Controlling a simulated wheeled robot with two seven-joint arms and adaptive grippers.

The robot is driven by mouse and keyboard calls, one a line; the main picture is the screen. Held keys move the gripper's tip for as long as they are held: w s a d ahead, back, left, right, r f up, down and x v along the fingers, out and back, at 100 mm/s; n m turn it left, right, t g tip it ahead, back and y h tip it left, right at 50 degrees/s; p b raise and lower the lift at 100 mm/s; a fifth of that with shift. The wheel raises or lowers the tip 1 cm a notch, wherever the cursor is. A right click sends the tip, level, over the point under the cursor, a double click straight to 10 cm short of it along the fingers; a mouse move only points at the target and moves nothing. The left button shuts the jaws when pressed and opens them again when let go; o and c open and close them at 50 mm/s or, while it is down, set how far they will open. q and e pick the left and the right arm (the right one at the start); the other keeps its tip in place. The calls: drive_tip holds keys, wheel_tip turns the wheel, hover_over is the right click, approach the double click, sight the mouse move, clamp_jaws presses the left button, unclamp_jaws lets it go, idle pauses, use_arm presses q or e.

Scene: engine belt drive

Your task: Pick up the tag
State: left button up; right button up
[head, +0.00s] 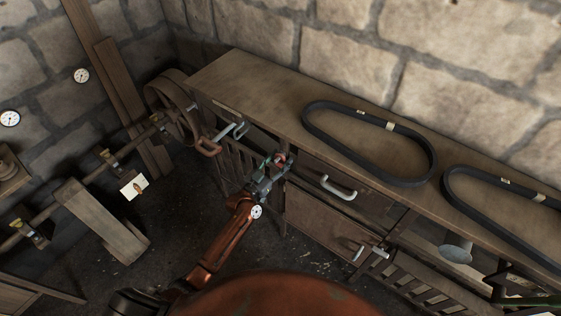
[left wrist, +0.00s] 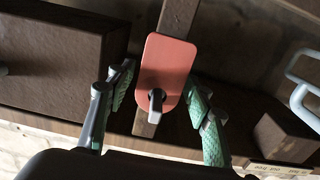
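A red tag with rounded ends (left wrist: 166,62) faces the left wrist camera, in front of a dark upright bar. A dark peg or knob shows at its lower end. The open fingers of my left gripper (left wrist: 160,92), with green pads, stand on either side of the tag, with gaps visible. In the head view my left gripper (head: 268,172) is at the front of the workbench, below its top edge. A small red patch there (head: 281,158) looks like the tag, partly hidden by the fingers. My right gripper is not seen.
The workbench top (head: 240,82) holds two black belts (head: 318,107) (head: 452,192). Drawer handles (head: 338,187) stick out of its front. A large wheel (head: 172,108) and a shaft with a white card (head: 128,192) stand left. Open floor lies between.

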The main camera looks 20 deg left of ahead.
use_arm(q)
drive_tip(key=c, duration=0.7)
drive_tip(key=shift+r, duration=0.1)
